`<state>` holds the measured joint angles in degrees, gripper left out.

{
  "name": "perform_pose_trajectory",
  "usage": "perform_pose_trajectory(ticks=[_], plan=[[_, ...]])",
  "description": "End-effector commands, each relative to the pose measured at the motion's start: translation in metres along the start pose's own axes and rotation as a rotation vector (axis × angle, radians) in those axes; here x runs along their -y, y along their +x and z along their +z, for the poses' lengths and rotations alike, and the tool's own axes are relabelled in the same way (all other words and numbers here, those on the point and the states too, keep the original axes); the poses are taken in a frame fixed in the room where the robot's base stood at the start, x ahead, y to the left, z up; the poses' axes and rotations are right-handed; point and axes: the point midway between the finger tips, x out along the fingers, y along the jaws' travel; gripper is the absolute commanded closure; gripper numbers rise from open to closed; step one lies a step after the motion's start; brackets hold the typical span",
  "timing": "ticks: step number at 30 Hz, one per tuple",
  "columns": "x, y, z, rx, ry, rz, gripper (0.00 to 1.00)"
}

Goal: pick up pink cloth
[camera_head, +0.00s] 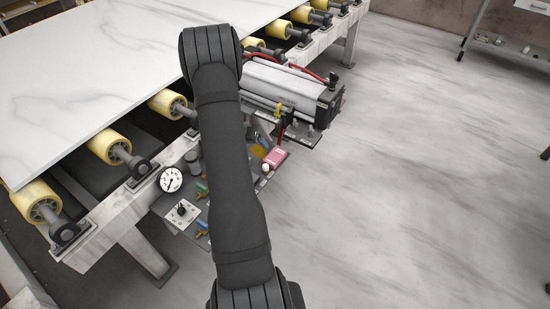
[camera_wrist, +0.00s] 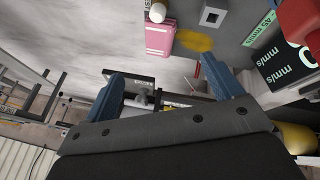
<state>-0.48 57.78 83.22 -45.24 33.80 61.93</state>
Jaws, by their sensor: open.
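The pink cloth (camera_head: 275,157) is a small pink block-like shape on the grey panel at the side of the slab machine, right of my arm in the head view. It also shows near the top of the wrist view (camera_wrist: 160,38), beyond the fingertips. My gripper (camera_wrist: 162,67) is open, its two blue fingers spread with nothing between them. The cloth is apart from the fingers. In the head view my arm hides the gripper and part of the panel.
A white-capped bottle (camera_wrist: 157,12) stands against the cloth, and a yellow patch (camera_wrist: 195,39) lies beside it. A pressure gauge (camera_head: 171,179) and a knob box (camera_head: 181,211) are left of my arm. The white slab (camera_head: 90,70) rests on yellow rollers.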

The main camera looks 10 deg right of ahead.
Motion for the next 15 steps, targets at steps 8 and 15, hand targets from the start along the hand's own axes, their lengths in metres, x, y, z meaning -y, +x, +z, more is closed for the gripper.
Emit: perform_pose_trajectory(ticks=[8,15], plan=[[-0.027,0.019,-0.018,-0.081,0.327,-0.085,0.15],[-0.030,0.030,-0.022,-0.090,0.394,-0.108,0.15]])
